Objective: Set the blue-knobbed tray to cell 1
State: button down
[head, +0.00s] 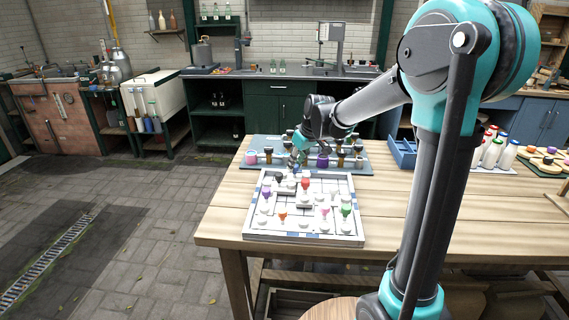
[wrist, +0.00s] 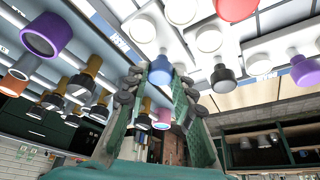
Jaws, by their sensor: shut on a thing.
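My gripper (wrist: 161,85) shows in the wrist view with its two green fingers on either side of a blue knob (wrist: 160,68), shut on it. In the head view my gripper (head: 300,150) is low over the seam between the white gridded board (head: 255,222) and the blue-grey board (head: 355,168) behind it. The fingers and wrist largely hide the blue-knobbed piece there. Whether it touches the board below cannot be told. No cell number is readable.
On the white board stand pieces with purple (head: 266,191), red (head: 305,183), orange (head: 283,214), pink (head: 324,210) and green (head: 346,210) knobs. Pink (head: 251,157) and purple (head: 322,160) cups and several brown-necked pieces crowd the board behind.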

jog(key=d, duration=1.3)
jog(key=shift+s+d, duration=0.2)
jog(key=c, duration=1.3)
grip_release()
jog(key=shift+d, duration=0.15)
jog(key=shift+o, duration=0.2)
jog(key=v, duration=1.2)
jog(key=shift+s, duration=0.1)
